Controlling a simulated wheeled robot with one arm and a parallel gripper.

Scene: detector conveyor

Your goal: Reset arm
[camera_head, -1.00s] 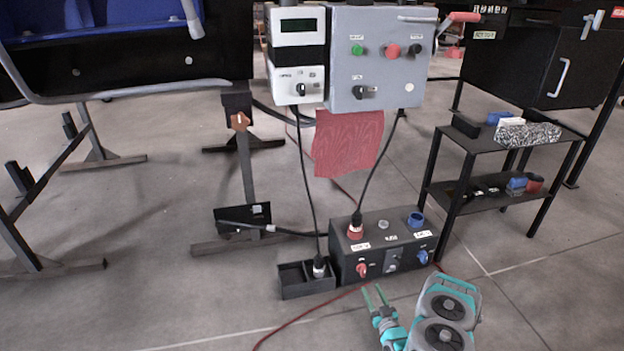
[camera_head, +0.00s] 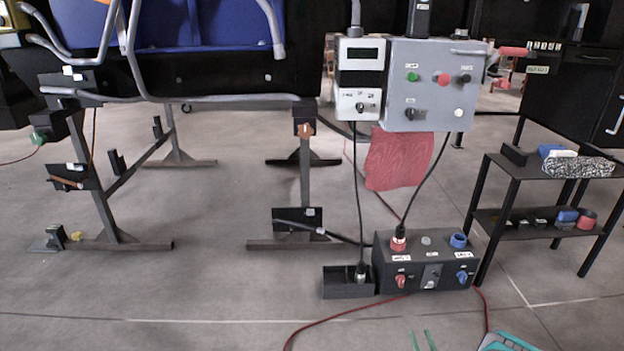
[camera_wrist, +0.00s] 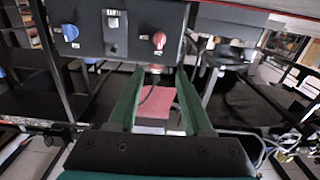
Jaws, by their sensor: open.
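My gripper (camera_head: 424,340) shows only its green fingertips and a bit of teal arm at the bottom edge of the head view. In the wrist view my gripper (camera_wrist: 156,100) has two green fingers spread apart with nothing between them. The black power box (camera_head: 426,266) stands on the floor beyond the fingertips, with red and blue sockets on top and knobs on its front. In the wrist view the box (camera_wrist: 88,32) appears inverted along the top edge, apart from the fingers.
A grey control panel (camera_head: 431,85) hangs above a red cloth (camera_head: 398,158). A black open bin (camera_head: 347,289) touches the box's left side. A black shelf (camera_head: 497,165) stands right. A red cable (camera_head: 325,326) crosses the floor. The front left floor is clear.

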